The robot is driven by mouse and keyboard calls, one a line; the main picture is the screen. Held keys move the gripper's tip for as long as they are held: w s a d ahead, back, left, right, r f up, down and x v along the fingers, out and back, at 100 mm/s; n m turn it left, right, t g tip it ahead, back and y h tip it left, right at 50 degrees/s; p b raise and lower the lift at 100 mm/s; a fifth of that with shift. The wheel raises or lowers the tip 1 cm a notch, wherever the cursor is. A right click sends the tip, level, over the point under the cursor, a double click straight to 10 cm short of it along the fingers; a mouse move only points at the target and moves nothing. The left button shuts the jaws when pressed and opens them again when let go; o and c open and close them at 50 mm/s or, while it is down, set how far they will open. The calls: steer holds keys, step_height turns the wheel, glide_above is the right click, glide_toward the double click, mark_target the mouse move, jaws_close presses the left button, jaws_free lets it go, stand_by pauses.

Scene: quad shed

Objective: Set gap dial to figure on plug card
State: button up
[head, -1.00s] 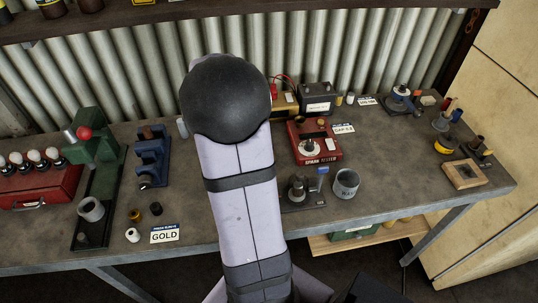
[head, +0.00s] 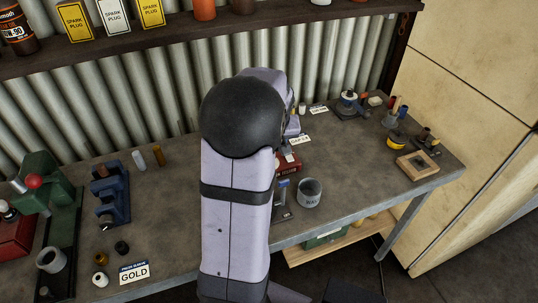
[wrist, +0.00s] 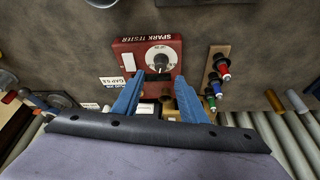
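The red spark tester (wrist: 124,47) lies ahead of my gripper in the wrist view, its lettering upside down. Its gap dial (wrist: 160,61) is a round pale disc with a dark centre knob; the setting is too small to read. The plug card (wrist: 112,82) beside it is white and starts with "GAP"; its figure is not clear. My gripper (wrist: 160,82) is open, its two blue fingers apart and empty, with the dial just beyond the gap between the tips. In the head view my arm hides much of the tester (head: 288,164).
A wooden strip (wrist: 217,55) with coloured-tipped pieces stands right of the tester in the wrist view. In the head view, a grey cup (head: 309,194) stands near the bench front, and a GOLD card (head: 134,272) lies front left. Bare bench (head: 350,165) shows right of the tester.

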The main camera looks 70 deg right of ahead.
steer(key=shift+p+x, duration=1.05)
steer(key=shift+x, duration=2.5)
steer(key=shift+a, duration=0.1)
jaws_close()
